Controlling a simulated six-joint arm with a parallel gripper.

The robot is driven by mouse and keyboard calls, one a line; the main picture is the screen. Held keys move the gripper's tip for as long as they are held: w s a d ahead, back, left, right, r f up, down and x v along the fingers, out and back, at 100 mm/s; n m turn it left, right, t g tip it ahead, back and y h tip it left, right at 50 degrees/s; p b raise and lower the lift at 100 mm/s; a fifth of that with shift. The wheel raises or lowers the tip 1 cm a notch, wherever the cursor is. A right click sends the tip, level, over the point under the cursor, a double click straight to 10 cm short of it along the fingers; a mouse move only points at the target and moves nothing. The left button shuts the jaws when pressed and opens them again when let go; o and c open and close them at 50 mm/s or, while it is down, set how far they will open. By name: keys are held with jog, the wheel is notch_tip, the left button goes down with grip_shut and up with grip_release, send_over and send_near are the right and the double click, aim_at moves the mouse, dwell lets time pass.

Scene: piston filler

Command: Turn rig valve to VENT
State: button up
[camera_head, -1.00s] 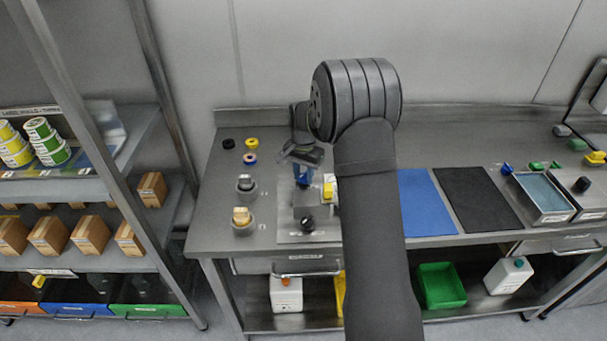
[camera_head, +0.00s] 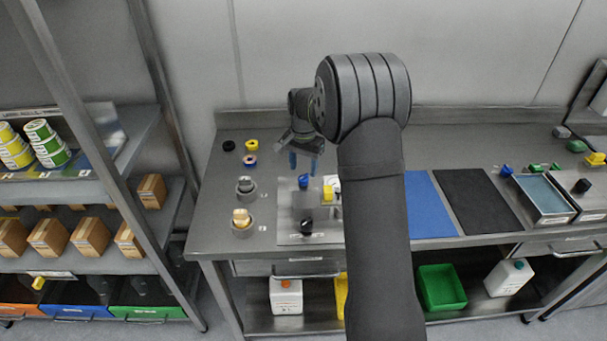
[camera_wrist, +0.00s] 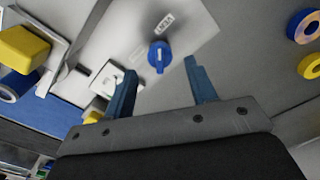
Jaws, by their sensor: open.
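The blue valve knob (camera_head: 303,181) stands on the rig's grey plate (camera_head: 288,238) on the bench. In the wrist view the blue knob (camera_wrist: 160,55) has a handle pointing toward the bottom of the picture, with a small label beside its far side that I cannot read surely. My gripper (camera_head: 303,163) is open and empty above the knob, clear of it. In the wrist view the two blue fingertips (camera_wrist: 160,67) are spread wide, with the knob between and beyond them.
A yellow block (camera_head: 328,193) and a black knob (camera_head: 307,225) sit close by on the rig. Two holders with nozzle-like parts (camera_head: 241,218) stand left. Several rings (camera_head: 250,159) lie at the back left. A blue mat (camera_head: 428,205) lies right of my arm.

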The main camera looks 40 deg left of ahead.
aim_at(303, 178)
notch_tip(303, 178, up, 13)
dwell(0.5)
notch_tip(303, 178, down, 17)
jog(key=shift+f, duration=0.2)
dwell(0.4)
jog(key=shift+r, duration=0.1)
